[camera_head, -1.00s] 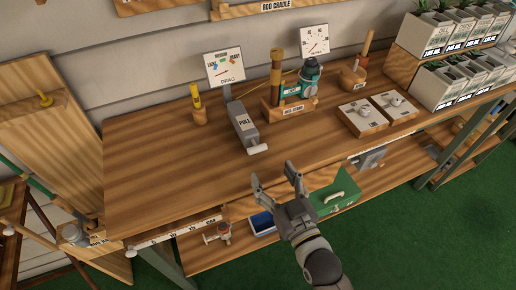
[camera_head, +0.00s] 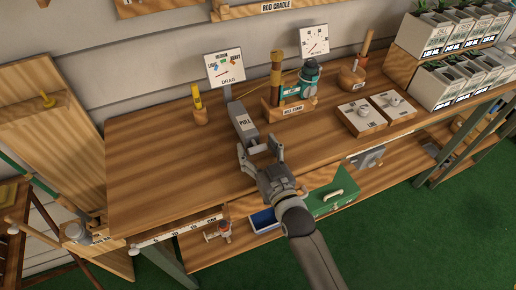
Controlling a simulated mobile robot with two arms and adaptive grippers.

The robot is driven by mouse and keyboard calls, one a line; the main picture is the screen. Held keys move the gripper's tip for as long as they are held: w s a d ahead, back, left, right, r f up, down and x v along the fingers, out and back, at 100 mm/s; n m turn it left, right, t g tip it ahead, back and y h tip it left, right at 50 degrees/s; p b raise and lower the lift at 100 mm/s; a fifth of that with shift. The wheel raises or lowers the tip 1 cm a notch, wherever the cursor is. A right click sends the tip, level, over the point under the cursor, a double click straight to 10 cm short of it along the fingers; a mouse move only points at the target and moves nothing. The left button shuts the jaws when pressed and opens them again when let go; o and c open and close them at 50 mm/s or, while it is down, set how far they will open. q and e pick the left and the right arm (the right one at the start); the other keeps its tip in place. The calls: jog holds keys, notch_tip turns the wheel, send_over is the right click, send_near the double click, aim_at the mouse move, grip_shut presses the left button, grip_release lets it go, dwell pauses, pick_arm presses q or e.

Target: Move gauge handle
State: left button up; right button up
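The drag gauge stands on the wooden bench, with a grey body marked PULL (camera_head: 244,122) and an upright dial card marked DRAG (camera_head: 225,67). Its pale handle (camera_head: 258,149) is at the front end of the body, towards the bench's front edge. My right gripper (camera_head: 258,149) is open, with one finger at each side of the handle. I cannot tell whether either finger touches it. My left gripper is not in view.
A reel on a wooden stand (camera_head: 291,98) is right of the gauge, and a yellow tool in a holder (camera_head: 199,105) is left of it. Two switch blocks (camera_head: 362,117) sit farther right. The bench's left part is clear. A green box (camera_head: 332,194) is on the lower shelf.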

aim_at(259, 151)
jog(key=c, duration=1.4)
jog(key=shift+s+d+r+p, duration=0.1)
jog(key=shift+s+d+p, duration=0.1)
jog(key=shift+s+p, duration=0.25)
jog(key=p+v, duration=0.2)
jog(key=v, duration=0.2)
jog(key=shift+s+d, duration=0.1)
jog(key=shift+s, duration=0.1)
jog(key=shift+f, duration=0.2)
jog(key=o, duration=1.1)
jog(key=shift+c, duration=0.2)
jog(key=o, duration=0.4)
jog(key=shift+r, duration=0.1)
